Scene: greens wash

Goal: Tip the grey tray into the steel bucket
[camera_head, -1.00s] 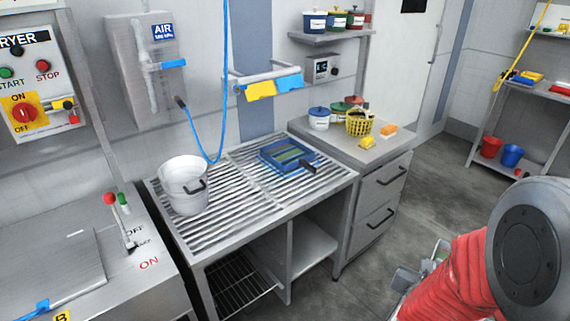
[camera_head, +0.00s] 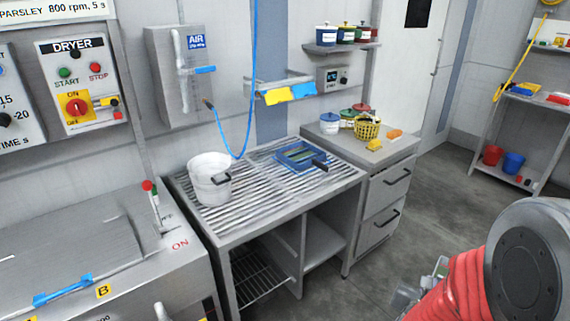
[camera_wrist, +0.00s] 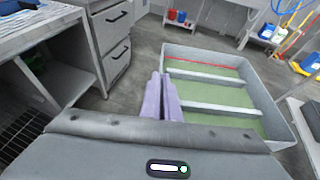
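In the wrist view the grey tray (camera_wrist: 205,97) lies to the right of my fingers. It has cross dividers, green matter in its compartments and a red line along its far inner side. My gripper (camera_wrist: 164,98) has its two pale purple fingers close together at the tray's near left wall and appears shut on it. The tray looks held above the floor. In the head view my arm hides most of the tray.
A blue tray (camera_head: 301,156) with a dark handle lies on the bench to the right of the bucket. A blue hose (camera_head: 249,95) hangs behind the bench. A drawer cabinet (camera_head: 377,209) adjoins it, with jars and a yellow basket (camera_head: 367,128) on top. Open floor lies in front.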

